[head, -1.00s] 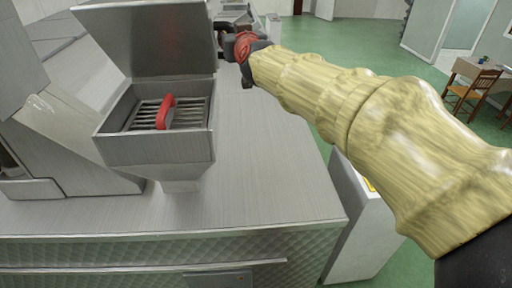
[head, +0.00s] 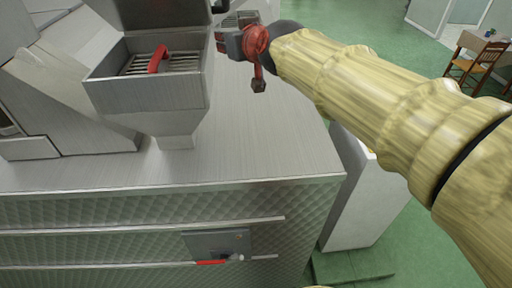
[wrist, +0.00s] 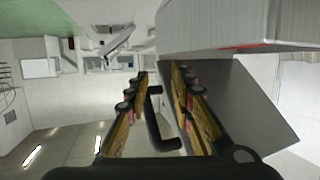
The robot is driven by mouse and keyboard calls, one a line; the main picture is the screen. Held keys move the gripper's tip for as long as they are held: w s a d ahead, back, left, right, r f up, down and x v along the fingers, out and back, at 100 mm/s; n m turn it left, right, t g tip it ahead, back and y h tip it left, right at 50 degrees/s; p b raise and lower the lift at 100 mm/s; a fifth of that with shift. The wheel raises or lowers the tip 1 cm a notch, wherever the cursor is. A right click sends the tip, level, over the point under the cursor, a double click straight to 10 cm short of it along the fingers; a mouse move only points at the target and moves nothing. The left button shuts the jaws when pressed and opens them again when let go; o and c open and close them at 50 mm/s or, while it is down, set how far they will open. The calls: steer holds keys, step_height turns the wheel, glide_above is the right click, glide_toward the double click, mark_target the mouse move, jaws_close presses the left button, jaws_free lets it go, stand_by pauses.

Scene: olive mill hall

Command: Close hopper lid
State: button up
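The hopper (head: 150,95) is a grey metal box with a sloped neck on the metal counter, with a grate inside. Its grey lid (head: 165,12) stands raised at the back; the top is cut off by the picture edge. My gripper (head: 222,40) is just right of the lid's lower right side. In the wrist view my gripper (wrist: 158,80) is open, with a black bar handle (wrist: 155,118) between its fingers. The lid panel (wrist: 245,95) lies behind the right finger. I cannot tell whether either finger touches the handle.
A red handle (head: 158,60) stands on the grate. The counter (head: 260,140) is clear right of the hopper. A white cabinet (head: 355,200) stands beyond its right end. A wooden chair (head: 478,66) is far right on the green floor.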

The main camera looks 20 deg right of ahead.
steer(key=s+f+g+b, duration=0.3)
steer(key=s+f+b, duration=0.2)
steer(key=s+f, duration=0.4)
steer(key=s+f+g+b, duration=0.2)
steer(key=s+f+b, duration=0.3)
steer(key=f, duration=1.3)
steer(key=s, duration=0.4)
steer(key=shift+s+a+f+g, duration=0.15)
steer(key=shift+s+g, duration=0.25)
steer(key=shift+c, duration=1)
